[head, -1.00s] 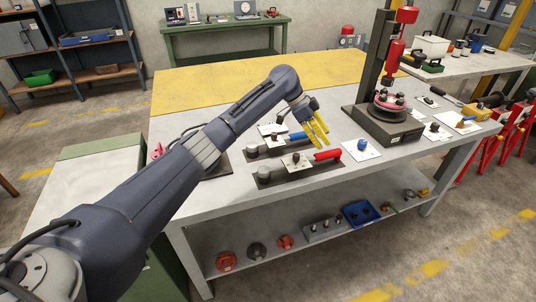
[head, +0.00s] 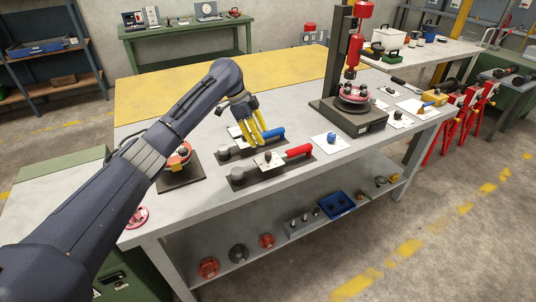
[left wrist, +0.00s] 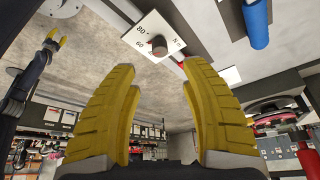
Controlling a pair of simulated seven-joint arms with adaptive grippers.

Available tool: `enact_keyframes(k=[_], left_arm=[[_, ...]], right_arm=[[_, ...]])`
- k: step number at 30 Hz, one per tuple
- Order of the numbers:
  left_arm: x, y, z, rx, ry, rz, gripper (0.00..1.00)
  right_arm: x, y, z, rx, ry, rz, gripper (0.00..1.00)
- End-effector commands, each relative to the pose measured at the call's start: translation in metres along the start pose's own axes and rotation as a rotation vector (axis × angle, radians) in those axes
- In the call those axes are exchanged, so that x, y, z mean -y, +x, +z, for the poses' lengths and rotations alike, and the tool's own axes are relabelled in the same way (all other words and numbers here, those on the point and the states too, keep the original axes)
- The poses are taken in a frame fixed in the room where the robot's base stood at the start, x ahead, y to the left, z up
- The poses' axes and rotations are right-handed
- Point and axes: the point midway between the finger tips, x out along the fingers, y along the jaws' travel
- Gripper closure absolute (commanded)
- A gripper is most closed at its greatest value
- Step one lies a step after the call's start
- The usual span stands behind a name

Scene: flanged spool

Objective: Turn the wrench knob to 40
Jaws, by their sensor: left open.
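Two wrenches lie side by side on the grey bench, one with a red handle (head: 298,151) and one with a blue handle (head: 270,132). On the red-handled wrench is a white plate with a dark knob (head: 268,156). My left gripper (head: 257,138) is open and empty, its yellow fingers above the blue-handled wrench and partly hiding it. In the left wrist view a white plate marked 80 and 60 carries a knob (left wrist: 158,45), beyond the open fingers. The knob's exact setting is unclear. My right gripper (left wrist: 57,36) appears small at the left of that view.
A press-like stand (head: 350,115) is on the bench to the right. A dark base with a red part (head: 180,158) is left, partly behind my arm. The yellow back strip (head: 200,85) is clear.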

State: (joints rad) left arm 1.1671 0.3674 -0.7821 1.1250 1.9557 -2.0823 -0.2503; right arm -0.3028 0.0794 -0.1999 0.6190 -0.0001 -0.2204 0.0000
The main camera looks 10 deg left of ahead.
Motion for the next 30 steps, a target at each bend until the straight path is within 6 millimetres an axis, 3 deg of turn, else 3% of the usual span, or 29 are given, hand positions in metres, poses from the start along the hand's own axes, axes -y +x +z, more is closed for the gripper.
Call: enact_keyframes(k=[6,15,30], left_arm=[[-0.001,0.041,-0.001,-0.001,-0.001,0.004,0.54],[0.0,0.077,0.0,0.0,-0.001,0.001,0.54],[0.0,0.091,0.0,0.0,0.0,0.0,0.54]], right_arm=[[-0.001,0.0,-0.002,-0.002,0.0,0.001,0.56],[-0.001,0.0,-0.003,-0.004,0.0,0.001,0.56],[-0.001,0.0,-0.004,-0.005,0.0,0.001,0.56]])
